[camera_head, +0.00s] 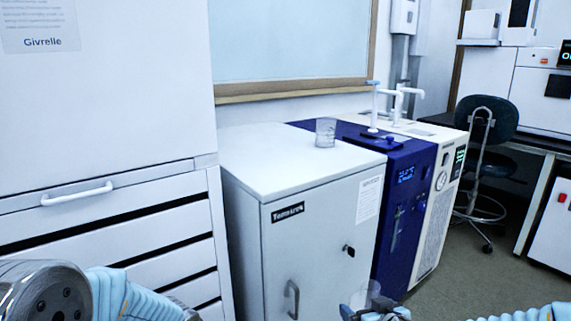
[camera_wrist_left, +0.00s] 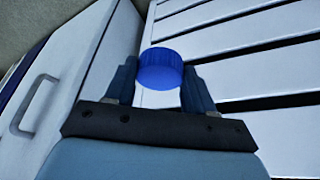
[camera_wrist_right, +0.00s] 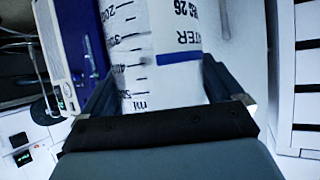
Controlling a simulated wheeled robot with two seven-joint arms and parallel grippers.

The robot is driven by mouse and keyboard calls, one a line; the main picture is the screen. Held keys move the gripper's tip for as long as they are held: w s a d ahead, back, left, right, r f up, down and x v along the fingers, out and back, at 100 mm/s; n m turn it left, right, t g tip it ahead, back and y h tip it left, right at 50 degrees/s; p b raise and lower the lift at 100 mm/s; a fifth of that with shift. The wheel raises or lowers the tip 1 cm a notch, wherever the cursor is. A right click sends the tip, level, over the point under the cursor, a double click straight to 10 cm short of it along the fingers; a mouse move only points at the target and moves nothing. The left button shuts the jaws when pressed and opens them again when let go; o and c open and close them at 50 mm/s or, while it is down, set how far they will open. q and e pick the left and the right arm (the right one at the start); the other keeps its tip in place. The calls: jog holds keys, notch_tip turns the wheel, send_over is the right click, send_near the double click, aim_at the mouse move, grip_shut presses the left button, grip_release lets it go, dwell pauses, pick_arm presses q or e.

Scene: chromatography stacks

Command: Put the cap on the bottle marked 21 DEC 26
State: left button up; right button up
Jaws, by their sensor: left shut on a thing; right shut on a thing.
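The blue ribbed cap (camera_wrist_left: 160,68) is between the fingers of my left gripper (camera_wrist_left: 160,84), which is shut on it. My right gripper (camera_wrist_right: 163,88) is shut on a clear bottle (camera_wrist_right: 165,40) with a millilitre scale, a blue band and printed text ending in "26" and "TER". The rest of the date is cut off. In the head view, the right gripper (camera_head: 376,310) and part of the bottle (camera_head: 366,292) show at the bottom edge. The bottle's mouth is unclear.
A white cabinet (camera_head: 290,155) stands ahead with a glass beaker (camera_head: 325,132) on top. A blue and white instrument (camera_head: 408,180) is to its right. A tall white unit with drawers (camera_head: 110,230) stands at the left. A chair (camera_head: 487,120) is at the far right.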

notch_tip(320, 180, down, 13)
jog(key=w+d+m+h, duration=0.1)
jog(key=w+h, duration=0.1)
jog(key=shift+d+f+m, duration=0.15)
jog(key=shift+d+m, duration=0.2)
jog(key=shift+m, duration=0.05)
jog(key=shift+d, duration=0.2)
jog(key=s+a+f+n+g+y, duration=0.1)
jog(key=a+n+y, duration=0.2)
jog(key=a, duration=0.5)
jog(key=s+a+n+g+y, duration=0.1)
jog(key=a+n+y, duration=0.3)
jog(key=a, duration=0.4)
jog(key=shift+f+n+g+y, duration=0.3)
jog(key=shift+f+n, duration=0.1)
jog(key=shift+d, duration=0.1)
